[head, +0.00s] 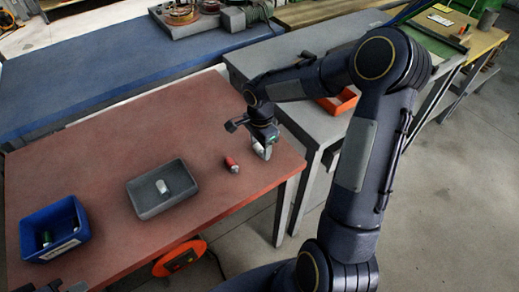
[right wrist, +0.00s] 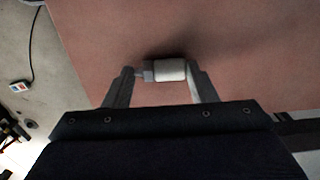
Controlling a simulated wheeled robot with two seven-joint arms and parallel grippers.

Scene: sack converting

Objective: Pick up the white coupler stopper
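The white coupler stopper (right wrist: 169,70) is a short white cylinder with a grey end, lying crosswise between the fingertips of my right gripper (right wrist: 163,72) in the right wrist view. Both fingertips appear to touch its ends, so the gripper looks shut on it. In the head view my right gripper (head: 262,149) points down at the right end of the red-brown table, with a bit of white showing at its tips. Whether the stopper touches the tabletop is unclear. Of my left gripper only dark parts (head: 60,287) show at the lower left edge; its fingers cannot be made out.
A red cylinder (head: 232,164) lies left of my right gripper on the red-brown table (head: 110,135). A grey tray (head: 150,211) holds a white piece (head: 162,187). A blue bin (head: 69,215) with small parts stands at the left. An orange tray (head: 338,102) sits on the grey table behind.

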